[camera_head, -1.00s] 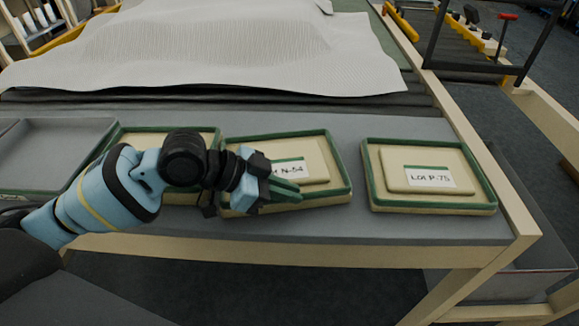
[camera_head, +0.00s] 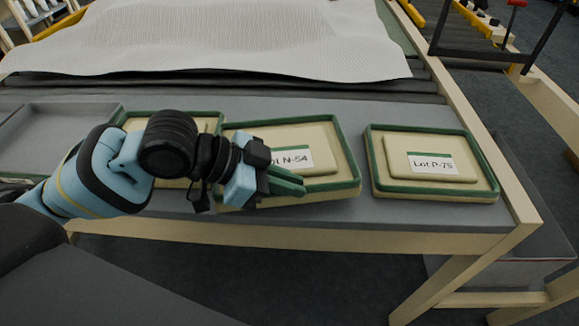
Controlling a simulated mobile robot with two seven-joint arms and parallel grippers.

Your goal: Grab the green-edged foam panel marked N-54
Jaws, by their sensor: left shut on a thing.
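The green-edged foam panel marked N-54 (camera_head: 325,155) lies at the middle of the table's front part, cream inside a green rim, slightly turned. Its label shows "N-54", partly covered on the left by my gripper. My left gripper (camera_head: 290,183) reaches in from the left over the panel's front left part. Its green fingers are shut on the panel, though the contact itself is hard to see. The panel's left front corner is hidden behind the gripper. My right gripper is not in view.
A similar panel marked P-75 (camera_head: 432,188) lies to the right, with a narrow gap. Another green-edged panel (camera_head: 205,124) is partly hidden behind my left arm. A grey tray (camera_head: 60,106) lies at the far left. White wadding (camera_head: 220,40) covers the table's back.

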